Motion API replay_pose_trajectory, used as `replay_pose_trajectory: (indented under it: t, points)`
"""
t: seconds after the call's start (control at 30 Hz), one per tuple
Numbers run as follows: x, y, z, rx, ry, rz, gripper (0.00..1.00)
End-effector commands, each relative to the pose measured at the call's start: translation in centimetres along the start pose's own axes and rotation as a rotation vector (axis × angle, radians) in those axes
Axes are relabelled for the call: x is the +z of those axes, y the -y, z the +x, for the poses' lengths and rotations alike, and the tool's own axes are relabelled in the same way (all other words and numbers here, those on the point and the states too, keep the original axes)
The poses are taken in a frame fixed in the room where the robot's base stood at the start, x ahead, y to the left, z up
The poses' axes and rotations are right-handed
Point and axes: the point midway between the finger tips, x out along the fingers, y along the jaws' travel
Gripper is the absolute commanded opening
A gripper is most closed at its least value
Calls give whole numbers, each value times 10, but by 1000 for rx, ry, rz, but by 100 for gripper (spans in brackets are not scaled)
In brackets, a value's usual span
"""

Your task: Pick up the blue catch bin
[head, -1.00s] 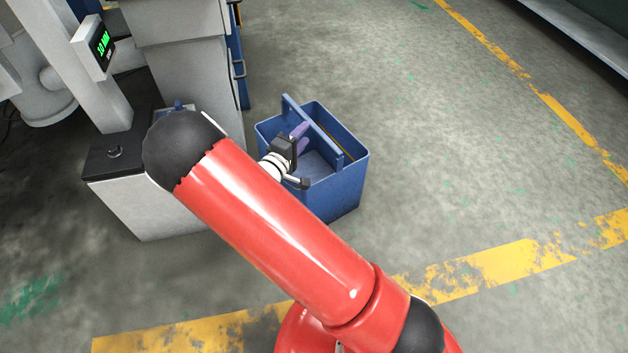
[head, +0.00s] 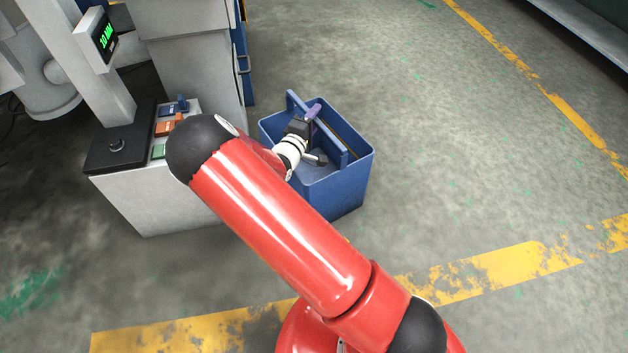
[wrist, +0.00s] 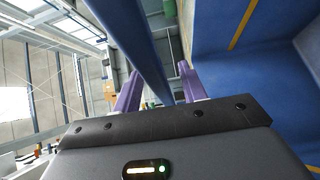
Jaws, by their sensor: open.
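The blue catch bin (head: 345,188) stands upright on the floor, an open box with a blue bar across its top. My gripper (head: 318,132) is at the bin's top, beside the bar, and my red arm hides part of the bin's left side. In the wrist view the two purple fingers of my gripper (wrist: 160,92) are apart, with the blue bar (wrist: 140,40) running between them. The bin's inner wall (wrist: 225,85) fills the right of that view. I cannot tell whether either finger touches the bar.
A grey cabinet (head: 165,205) with coloured controls on top stands left of the bin. A machine column with a green display (head: 104,38) rises behind it. The floor right of the bin is clear, with yellow lines (head: 500,268).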

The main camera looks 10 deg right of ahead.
Motion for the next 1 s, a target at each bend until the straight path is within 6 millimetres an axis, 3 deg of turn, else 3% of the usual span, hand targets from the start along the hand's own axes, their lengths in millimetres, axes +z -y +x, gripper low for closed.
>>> replay_pose_trajectory:
  t: [0.07, 0.33, 1.0]
  points:
    - [0, 0, 0, 0, 0, 0, 37]
    - [0, 0, 0, 0, 0, 0, 1]
    - [0, 0, -1, -1, 1, 0, 0]
